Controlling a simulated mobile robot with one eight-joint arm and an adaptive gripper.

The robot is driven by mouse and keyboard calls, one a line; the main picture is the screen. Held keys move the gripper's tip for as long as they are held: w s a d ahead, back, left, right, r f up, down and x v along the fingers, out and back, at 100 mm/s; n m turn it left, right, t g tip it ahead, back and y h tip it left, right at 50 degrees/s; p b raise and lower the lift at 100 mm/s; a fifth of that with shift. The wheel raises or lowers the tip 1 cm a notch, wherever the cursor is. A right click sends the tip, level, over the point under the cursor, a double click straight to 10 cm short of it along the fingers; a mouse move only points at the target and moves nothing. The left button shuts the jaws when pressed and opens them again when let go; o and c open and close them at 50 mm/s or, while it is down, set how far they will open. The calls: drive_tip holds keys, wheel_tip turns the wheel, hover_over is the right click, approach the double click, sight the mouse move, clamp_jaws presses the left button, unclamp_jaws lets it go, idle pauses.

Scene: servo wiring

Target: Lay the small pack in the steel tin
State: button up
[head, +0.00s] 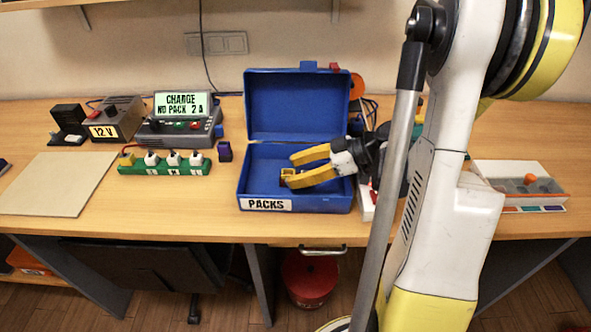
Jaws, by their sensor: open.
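The open blue tin (244,190), labelled PACKS, stands in the middle of the workbench with its lid raised at the back. My gripper (293,170) reaches into it from the right, its two yellow fingers spread and pointing left. A small dark block with a yellowish top (287,172), which looks like the small pack, is at the fingertips, inside the tin's outline. The lower finger hides part of it. I cannot tell whether it touches a finger or rests on the tin's floor.
A purple block (224,151) stands left of the tin, beside a green strip (165,168) with several sockets. Behind are a charger (178,128) reading "NO PACK" and a 12 V supply (113,122). A bare board (55,183) lies at left, a white tray (520,182) at right.

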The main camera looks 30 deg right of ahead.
drive_tip(key=r+p+v, duration=0.1)
drive_tip(key=p+v, duration=0.4)
drive_tip(key=v, duration=0.7)
drive_tip(key=s+a+r+m+h, duration=0.1)
drive_tip(key=a+r+m+h, duration=0.1)
drive_tip(key=a, duration=0.5)
drive_tip(key=s+a+r+m+h, duration=0.1)
drive_tip(key=a+r+m+h, duration=0.1)
drive_tip(key=a+m+h, duration=0.2)
drive_tip(key=s+a+r+m+h, duration=0.2)
drive_tip(key=a+m+h, duration=0.1)
drive_tip(key=a, duration=0.7)
drive_tip(key=shift+a+r+m+g, duration=0.25)
drive_tip(key=shift+m+g, duration=0.15)
drive_tip(key=shift+m, duration=0.1)
